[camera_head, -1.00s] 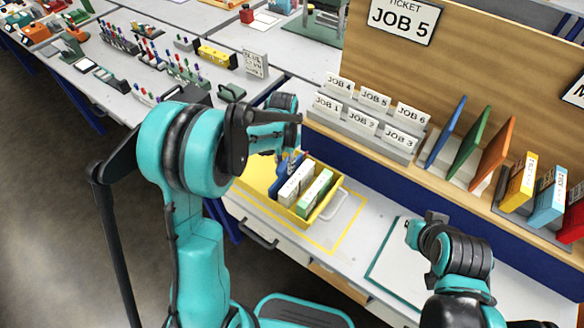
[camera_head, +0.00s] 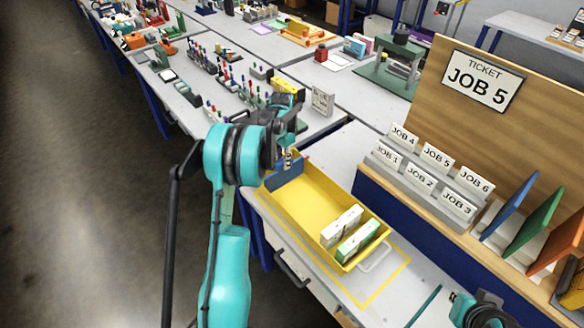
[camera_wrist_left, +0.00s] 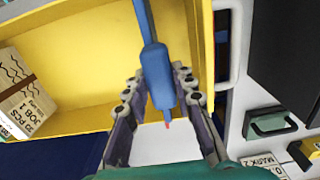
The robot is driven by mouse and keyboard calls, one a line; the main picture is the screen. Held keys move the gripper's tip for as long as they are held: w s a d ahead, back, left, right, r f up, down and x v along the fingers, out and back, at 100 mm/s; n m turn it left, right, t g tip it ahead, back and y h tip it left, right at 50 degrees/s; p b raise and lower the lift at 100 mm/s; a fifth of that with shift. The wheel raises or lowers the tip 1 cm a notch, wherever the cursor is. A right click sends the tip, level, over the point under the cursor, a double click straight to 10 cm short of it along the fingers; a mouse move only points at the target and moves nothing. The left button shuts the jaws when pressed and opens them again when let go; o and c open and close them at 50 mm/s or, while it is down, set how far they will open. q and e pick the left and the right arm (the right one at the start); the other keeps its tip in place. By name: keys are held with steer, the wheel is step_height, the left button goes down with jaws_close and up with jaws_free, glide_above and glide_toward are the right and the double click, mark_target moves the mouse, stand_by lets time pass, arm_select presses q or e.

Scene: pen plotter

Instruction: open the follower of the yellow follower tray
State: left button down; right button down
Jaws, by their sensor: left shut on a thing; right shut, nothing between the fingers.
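The yellow follower tray (camera_head: 325,207) lies on the bench in the head view, its long side running from upper left to lower right. Its blue follower (camera_head: 284,176) stands across the tray's far left end. Two packs, one white (camera_head: 342,227) and one green and white (camera_head: 357,243), stand at the near right end, apart from the follower. My left gripper (camera_head: 288,158) is at the follower. In the left wrist view its fingers (camera_wrist_left: 165,105) are shut around the follower's blue handle (camera_wrist_left: 157,75). Of my right arm only a part shows at the lower right; its fingers do not show.
A rack of job cards (camera_head: 420,185) and a wooden board with the JOB 5 ticket (camera_head: 481,80) stand right of the tray. Coloured panels (camera_head: 541,221) stand further right. A grey sign (camera_head: 322,101) and several small tools stand beyond the tray's far end.

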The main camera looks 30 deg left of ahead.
arm_select(q)
steer(key=shift+w+a, duration=0.1)
steer(key=shift+a, duration=0.3)
steer(key=c, duration=1.2)
jaws_free()
step_height(320, 180, up, 12)
